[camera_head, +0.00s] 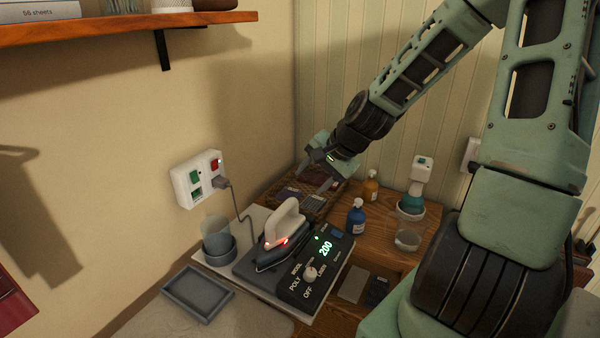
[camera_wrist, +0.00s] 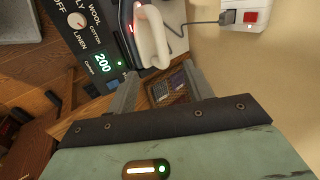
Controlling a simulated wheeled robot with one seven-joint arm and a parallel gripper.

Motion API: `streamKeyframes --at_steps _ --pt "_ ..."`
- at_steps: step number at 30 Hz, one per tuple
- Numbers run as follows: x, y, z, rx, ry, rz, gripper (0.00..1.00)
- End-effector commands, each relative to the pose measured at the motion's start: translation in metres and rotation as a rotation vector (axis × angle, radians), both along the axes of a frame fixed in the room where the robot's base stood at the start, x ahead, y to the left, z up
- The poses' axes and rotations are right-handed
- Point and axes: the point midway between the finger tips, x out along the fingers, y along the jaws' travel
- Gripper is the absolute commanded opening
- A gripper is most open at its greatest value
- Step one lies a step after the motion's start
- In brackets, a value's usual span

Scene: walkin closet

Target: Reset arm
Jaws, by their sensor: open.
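My gripper (camera_head: 316,182) is at the end of my arm, which reaches in from the upper right. It is open, with its fingers pointing down over a wooden tray (camera_head: 283,187) at the back of the counter by the wall. In the wrist view my gripper (camera_wrist: 160,80) shows two spread fingers with nothing between them held. The tray's patterned contents (camera_wrist: 168,86) show beyond the fingers. Whether the fingers touch anything in the tray I cannot tell.
An iron (camera_head: 283,226) rests beside a control box (camera_head: 318,270) reading 200. Its cable runs to a wall socket (camera_head: 198,178). A blue bottle (camera_head: 355,217), amber bottle (camera_head: 370,187), glass jar (camera_head: 409,228), grey cup (camera_head: 217,240) and grey tray (camera_head: 198,292) stand around. A shelf (camera_head: 120,27) hangs above.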

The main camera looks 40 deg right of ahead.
Motion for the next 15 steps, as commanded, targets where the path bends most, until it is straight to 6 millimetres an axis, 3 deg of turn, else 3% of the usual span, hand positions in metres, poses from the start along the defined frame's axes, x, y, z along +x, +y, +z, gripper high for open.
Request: streamKeyframes --at_steps 9,11,15 --pt "0.0 0.005 -0.001 -0.004 0.005 0.016 0.51" --pt "0.0 0.014 -0.003 -0.015 0.014 0.053 0.51" --pt "-0.005 0.056 -0.013 -0.064 0.058 0.218 0.51"
